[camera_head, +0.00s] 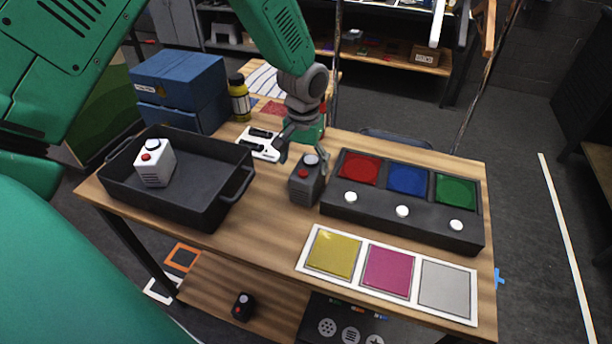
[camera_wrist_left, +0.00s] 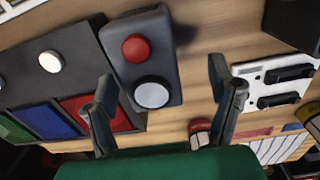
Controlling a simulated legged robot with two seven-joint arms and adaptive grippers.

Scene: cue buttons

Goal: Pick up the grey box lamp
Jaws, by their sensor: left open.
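The grey box lamp (camera_head: 304,190) stands upright on the wooden table, just left of the black button panel. It has a red button and a white dome on top. My left gripper (camera_head: 303,154) is above and behind it, open and empty, fingers pointing down. In the left wrist view the lamp (camera_wrist_left: 146,88) shows between and beyond the open fingers (camera_wrist_left: 162,80). The left-hand finger overlaps the lamp's edge in that picture, while a gap shows between the lamp and the other finger. I cannot tell whether either finger touches it. My right gripper is out of view.
The black panel (camera_head: 400,225) with red, blue and green squares is close right of the lamp. A black tray (camera_head: 190,208) holding a white box lamp (camera_head: 155,165) is left. A coloured-square card (camera_head: 388,305) lies in front. A white switch plate (camera_head: 258,146) lies behind left.

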